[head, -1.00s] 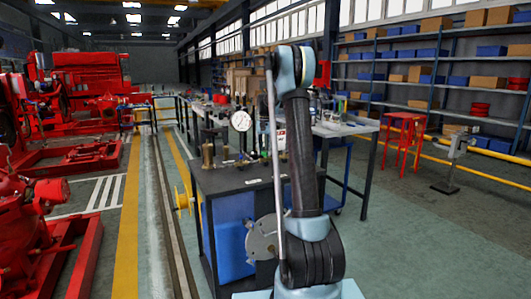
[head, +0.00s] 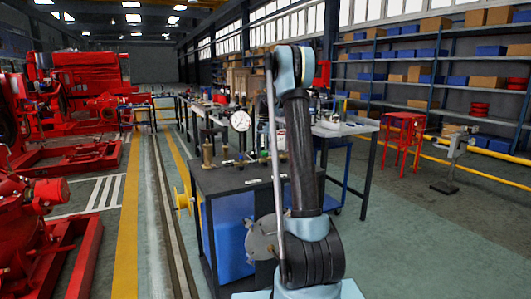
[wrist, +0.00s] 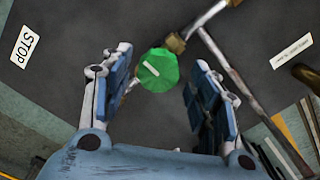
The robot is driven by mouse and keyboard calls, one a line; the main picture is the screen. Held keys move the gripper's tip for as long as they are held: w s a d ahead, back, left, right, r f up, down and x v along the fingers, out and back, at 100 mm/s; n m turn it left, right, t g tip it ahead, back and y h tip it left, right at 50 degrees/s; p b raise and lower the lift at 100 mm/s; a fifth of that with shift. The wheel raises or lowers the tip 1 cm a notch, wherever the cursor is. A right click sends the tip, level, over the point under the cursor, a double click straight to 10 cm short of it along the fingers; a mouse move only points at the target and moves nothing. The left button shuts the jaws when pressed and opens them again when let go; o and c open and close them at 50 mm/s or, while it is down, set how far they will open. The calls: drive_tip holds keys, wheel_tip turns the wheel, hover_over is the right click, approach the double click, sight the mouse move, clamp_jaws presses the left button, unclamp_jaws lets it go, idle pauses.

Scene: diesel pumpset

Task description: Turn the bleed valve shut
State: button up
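A green faceted knob (wrist: 158,70) with a white stripe, apparently the bleed valve's handle, shows in the wrist view. It sits beside a brass fitting (wrist: 175,43) on a metal pipe. My gripper (wrist: 160,62) is open, with one blue-padded finger left of the knob and the other right of it. A gap shows between the knob and each finger, so neither appears to touch it.
A dark-topped workbench (head: 240,180) carries a dial gauge (head: 240,121) and brass fittings (head: 208,152). In the wrist view a STOP label (wrist: 25,46) lies at left and a pipe (wrist: 235,75) runs at right.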

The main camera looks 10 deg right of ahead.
sight(265, 151)
wheel_tip(265, 151, up, 12)
idle(0.8)
